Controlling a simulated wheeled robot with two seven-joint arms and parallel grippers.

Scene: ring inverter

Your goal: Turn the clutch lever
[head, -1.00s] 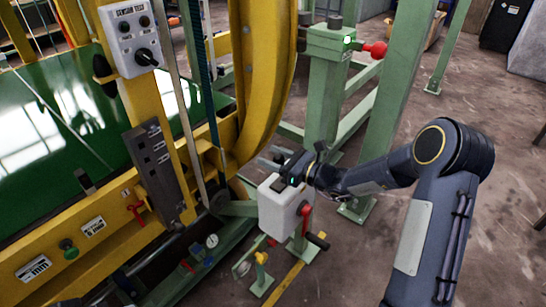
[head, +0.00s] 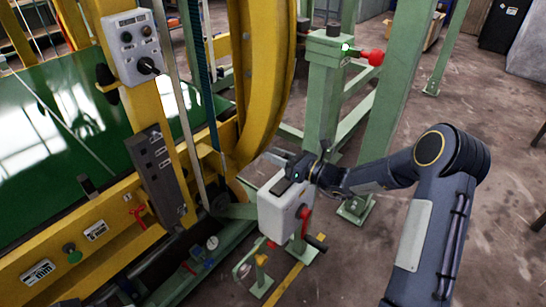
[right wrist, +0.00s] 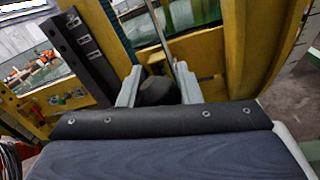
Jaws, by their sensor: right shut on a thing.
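My right gripper (head: 278,159) is above the far side of a white box (head: 283,205) on the green frame. In the right wrist view, the gripper (right wrist: 158,88) has its two pale fingers on either side of a dark round knob (right wrist: 157,91) and is shut on it. The rest of that knob's lever is hidden, and no label shows that it is the clutch lever. A red lever with a black grip (head: 316,241) sticks out of the white box's near side, apart from the fingers. My left gripper is not in view.
A curved yellow ring frame (head: 268,75) rises just behind the gripper. A green post (head: 323,100) with a red ball handle (head: 375,57) stands beyond it. A grey control box (head: 134,45) is at upper left. Open floor (head: 500,215) lies at right.

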